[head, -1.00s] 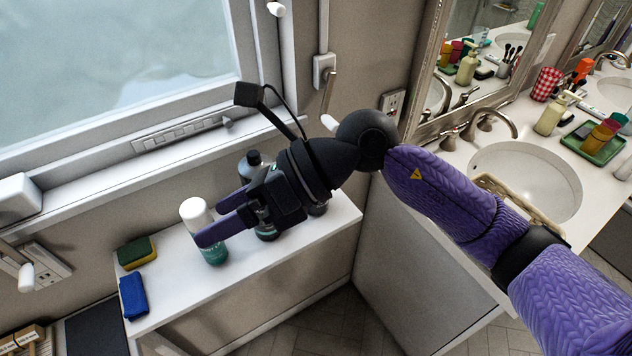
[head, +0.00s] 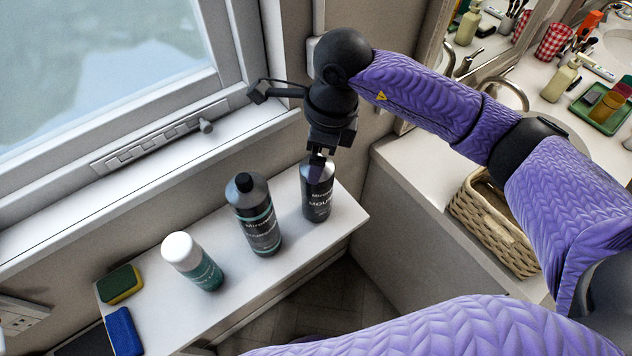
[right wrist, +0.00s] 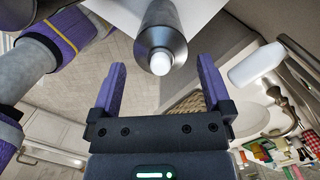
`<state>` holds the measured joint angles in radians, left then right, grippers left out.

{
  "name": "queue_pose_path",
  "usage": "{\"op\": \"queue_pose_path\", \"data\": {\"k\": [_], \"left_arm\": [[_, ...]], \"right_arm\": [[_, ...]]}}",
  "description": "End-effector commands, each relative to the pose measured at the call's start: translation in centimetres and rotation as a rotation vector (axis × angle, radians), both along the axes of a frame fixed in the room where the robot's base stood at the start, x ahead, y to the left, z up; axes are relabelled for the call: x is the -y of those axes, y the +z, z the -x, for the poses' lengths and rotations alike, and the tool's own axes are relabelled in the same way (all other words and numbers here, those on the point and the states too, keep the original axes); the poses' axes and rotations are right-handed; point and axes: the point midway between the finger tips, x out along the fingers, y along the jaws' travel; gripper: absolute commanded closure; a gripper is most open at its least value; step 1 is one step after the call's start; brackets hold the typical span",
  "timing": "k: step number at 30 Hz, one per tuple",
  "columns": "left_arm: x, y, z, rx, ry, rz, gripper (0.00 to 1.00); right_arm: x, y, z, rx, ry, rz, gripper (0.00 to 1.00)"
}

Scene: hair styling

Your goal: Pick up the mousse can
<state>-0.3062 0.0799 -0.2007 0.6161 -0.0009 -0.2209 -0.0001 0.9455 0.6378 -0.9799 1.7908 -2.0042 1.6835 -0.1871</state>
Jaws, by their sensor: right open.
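The mousse can (head: 317,195) is a dark grey can with white lettering, upright at the right end of the white shelf. My right gripper (head: 317,168) is above it in the head view, pointing down and covering its top. In the right wrist view, the mousse can (right wrist: 162,22) shows its grey shoulder and white nozzle. The open fingers of my right gripper (right wrist: 160,68) are to either side of the nozzle's line, with nothing gripped. Whether the fingers are down around the can is hard to tell. My left gripper is not in view.
A dark bottle (head: 255,218) stands left of the mousse can, and a white-capped green can (head: 194,262) further left. A sponge (head: 121,284) and a blue block (head: 123,331) lie at the shelf's left end. A wicker basket (head: 494,225) is on the counter.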

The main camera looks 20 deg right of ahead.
Motion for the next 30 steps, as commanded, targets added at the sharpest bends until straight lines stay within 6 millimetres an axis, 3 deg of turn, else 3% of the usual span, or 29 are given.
{"op": "queue_pose_path", "data": {"k": [6, 13, 27, 30], "left_arm": [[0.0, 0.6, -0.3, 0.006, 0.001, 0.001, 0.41], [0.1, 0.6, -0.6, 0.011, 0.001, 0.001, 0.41], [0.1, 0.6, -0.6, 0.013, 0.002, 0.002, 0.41], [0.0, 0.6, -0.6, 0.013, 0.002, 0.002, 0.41]], "right_arm": [[-0.5, -3.5, -0.1, -0.002, 0.001, -0.001, 0.00], [-0.5, -3.7, -0.1, 0.001, 0.001, -0.001, 0.02], [-0.5, -3.7, -0.1, 0.000, 0.001, -0.001, 1.00], [-0.5, -3.7, -0.1, 0.001, 0.001, -0.001, 1.00]]}}
